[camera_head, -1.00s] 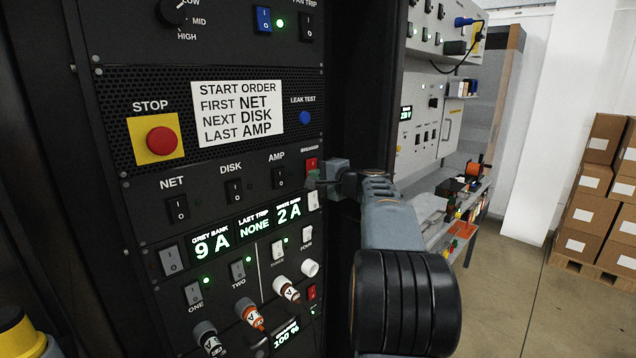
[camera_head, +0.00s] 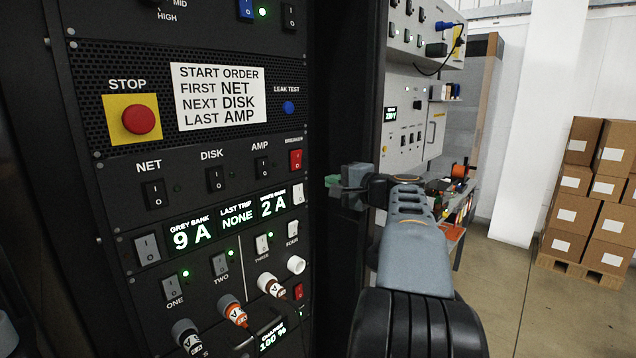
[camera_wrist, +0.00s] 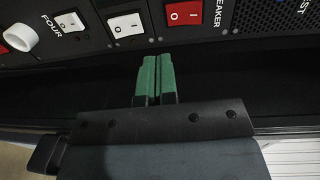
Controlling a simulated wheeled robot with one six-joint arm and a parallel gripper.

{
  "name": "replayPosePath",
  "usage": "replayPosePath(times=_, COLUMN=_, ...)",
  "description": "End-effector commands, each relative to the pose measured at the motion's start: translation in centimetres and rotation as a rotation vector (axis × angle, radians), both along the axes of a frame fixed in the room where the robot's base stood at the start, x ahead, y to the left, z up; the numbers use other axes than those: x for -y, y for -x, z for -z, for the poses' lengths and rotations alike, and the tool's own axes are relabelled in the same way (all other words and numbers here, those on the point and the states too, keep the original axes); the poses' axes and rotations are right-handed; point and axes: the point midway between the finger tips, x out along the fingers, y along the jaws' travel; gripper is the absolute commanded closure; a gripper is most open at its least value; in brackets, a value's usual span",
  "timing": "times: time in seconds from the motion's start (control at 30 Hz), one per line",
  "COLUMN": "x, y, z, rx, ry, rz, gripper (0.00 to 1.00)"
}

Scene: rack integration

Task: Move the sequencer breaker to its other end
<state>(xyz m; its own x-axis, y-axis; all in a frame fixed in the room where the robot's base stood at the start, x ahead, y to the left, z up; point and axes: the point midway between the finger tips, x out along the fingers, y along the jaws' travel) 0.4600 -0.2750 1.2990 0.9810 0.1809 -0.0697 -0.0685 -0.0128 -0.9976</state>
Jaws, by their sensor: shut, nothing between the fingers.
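The sequencer breaker is a red rocker switch (camera_head: 295,159) at the right end of the row with NET, DISK and AMP in the head view. In the wrist view the red rocker (camera_wrist: 184,13) shows beside its BREAKER label, with its I and O marks. My gripper (camera_head: 332,181) is shut and empty, to the right of the breaker and apart from it in the head view. In the wrist view its green fingertips (camera_wrist: 156,78) are together, pointing at the panel just below and left of the red rocker, near a white rocker (camera_wrist: 126,24).
Black NET (camera_head: 154,194), DISK (camera_head: 216,179) and AMP (camera_head: 262,167) rockers share the row. A red STOP button (camera_head: 139,119) sits above left. Cable plugs (camera_head: 233,312) stick out below. Boxes (camera_head: 575,210) stand far right, past open floor.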

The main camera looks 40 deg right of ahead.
Motion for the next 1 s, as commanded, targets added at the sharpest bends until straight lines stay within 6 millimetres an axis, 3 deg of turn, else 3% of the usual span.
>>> replayPosePath(times=0.3, x=0.3, y=2.6, z=0.4, rx=0.0, ry=0.001, rz=-0.003, gripper=1.0)
replayPosePath(times=1.0, x=0.4, y=2.6, z=0.5, rx=-0.005, ry=0.001, rz=0.001, gripper=1.0)
